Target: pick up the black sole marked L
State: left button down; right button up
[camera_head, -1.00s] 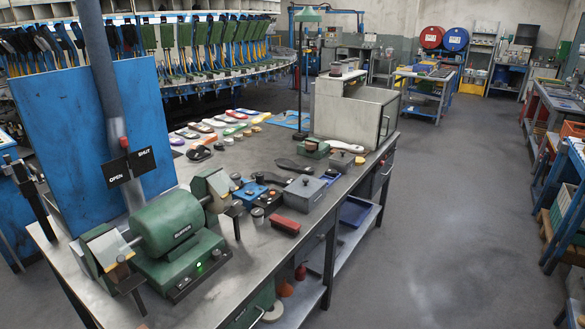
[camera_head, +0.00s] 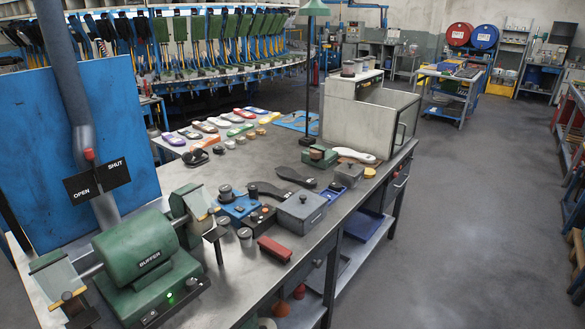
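Two black soles lie on the metal workbench (camera_head: 240,295). One black sole (camera_head: 296,177) is farther back, near the green block. The other black sole (camera_head: 267,191) lies nearer, behind the grey lidded box. No L mark can be read on either at this size. Neither of my grippers shows in the head view.
A green buffer (camera_head: 140,250) stands at the bench's near left. A grey box (camera_head: 301,210), a red block (camera_head: 275,248) and a blue fixture (camera_head: 238,207) crowd the front edge. Coloured soles (camera_head: 205,127) line the back. A metal cabinet (camera_head: 365,115) stands right; floor (camera_head: 450,220) there is clear.

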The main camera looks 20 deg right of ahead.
aim_at(286, 173)
jog(key=i+l+u, duration=0.1)
jog(key=l, duration=0.3)
jog(key=i+l, duration=0.25)
jog(key=l, duration=0.2)
jog(key=i+l+u, duration=0.15)
jog(key=l, duration=0.25)
jog(key=i+l+u, duration=0.1)
jog(key=l, duration=0.35)
jog(key=i+l, duration=0.2)
jog(key=l, duration=0.25)
jog(key=i+l+u, duration=0.15)
jog(key=l, duration=0.3)
jog(key=i+l+u, duration=0.1)
jog(key=l, duration=0.35)
